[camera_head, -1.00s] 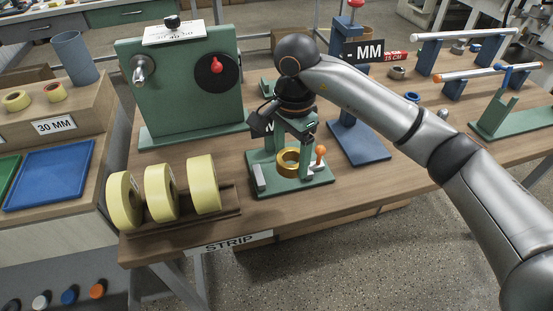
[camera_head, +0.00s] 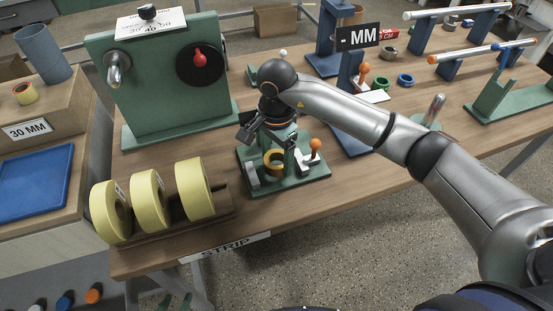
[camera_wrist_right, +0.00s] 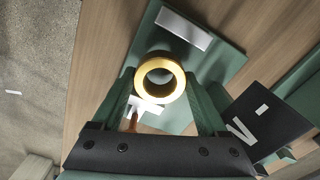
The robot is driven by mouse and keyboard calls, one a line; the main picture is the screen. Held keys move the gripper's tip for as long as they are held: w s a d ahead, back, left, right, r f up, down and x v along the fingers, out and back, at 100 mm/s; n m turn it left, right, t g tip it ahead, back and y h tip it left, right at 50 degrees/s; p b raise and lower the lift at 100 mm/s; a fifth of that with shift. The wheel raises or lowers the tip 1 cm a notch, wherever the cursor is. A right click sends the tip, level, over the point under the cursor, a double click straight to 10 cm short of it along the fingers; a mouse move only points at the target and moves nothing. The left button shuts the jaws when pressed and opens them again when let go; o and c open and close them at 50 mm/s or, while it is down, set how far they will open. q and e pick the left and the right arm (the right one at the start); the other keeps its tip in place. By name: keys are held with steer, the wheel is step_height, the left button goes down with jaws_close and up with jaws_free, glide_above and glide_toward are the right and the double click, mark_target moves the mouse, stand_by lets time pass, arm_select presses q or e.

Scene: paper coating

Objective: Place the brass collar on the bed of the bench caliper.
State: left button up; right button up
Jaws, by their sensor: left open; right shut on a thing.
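The brass collar (camera_head: 274,164) is a short gold ring, seen over the green base of the bench caliper (camera_head: 308,186). The caliper has a pale block at its left and an orange-knobbed part at its right. My right gripper (camera_head: 275,152) is above the caliper, shut on the collar. In the right wrist view the collar (camera_wrist_right: 160,77) sits between the fingers (camera_wrist_right: 163,100), with the green caliper plate (camera_wrist_right: 222,55) beneath. I cannot tell whether the collar touches the bed. My left gripper is not in view.
Several yellow tape rolls (camera_head: 146,200) stand on a rack left of the caliper. A green panel with a red knob (camera_head: 200,62) stands behind left. A blue stand with an MM sign (camera_head: 358,37) is behind right. Bare wooden table (camera_head: 212,229) lies in front.

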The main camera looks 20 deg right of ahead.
steer(key=shift+f, duration=0.9)
steer(key=o, duration=1.4)
step_height(320, 180, up, 12)
steer(key=shift+r+b, duration=0.2)
steer(key=shift+b, duration=0.4)
